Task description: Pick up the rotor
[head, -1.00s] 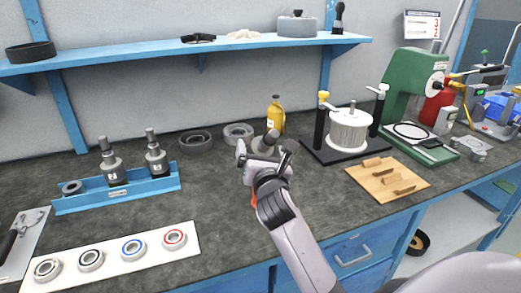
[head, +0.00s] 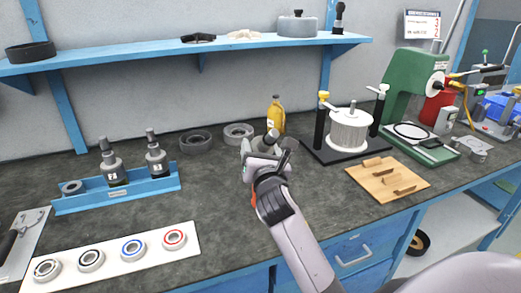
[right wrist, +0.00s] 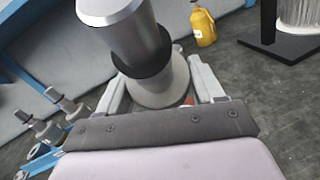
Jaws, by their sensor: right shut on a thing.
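The rotor (head: 272,139) is a grey stepped metal piece with a thick shaft, standing at the middle of the bench behind my right gripper. In the right wrist view the rotor (right wrist: 150,50) shows large, with a dark ring around its middle and a wider grey base. My right gripper (head: 262,158) is shut on the rotor, with one finger (right wrist: 114,96) on each side of its lower part. In the head view the gripper hides most of the rotor, and I cannot tell whether its base touches the bench. My left gripper is not in view.
A blue tray (head: 133,193) with two similar shafted pieces stands at left. A white strip (head: 118,262) with several bearings lies in front. Dark and grey rings (head: 196,142) and a yellow bottle (head: 276,114) stand behind; a black stand (head: 345,154) and wooden board (head: 408,172) are right.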

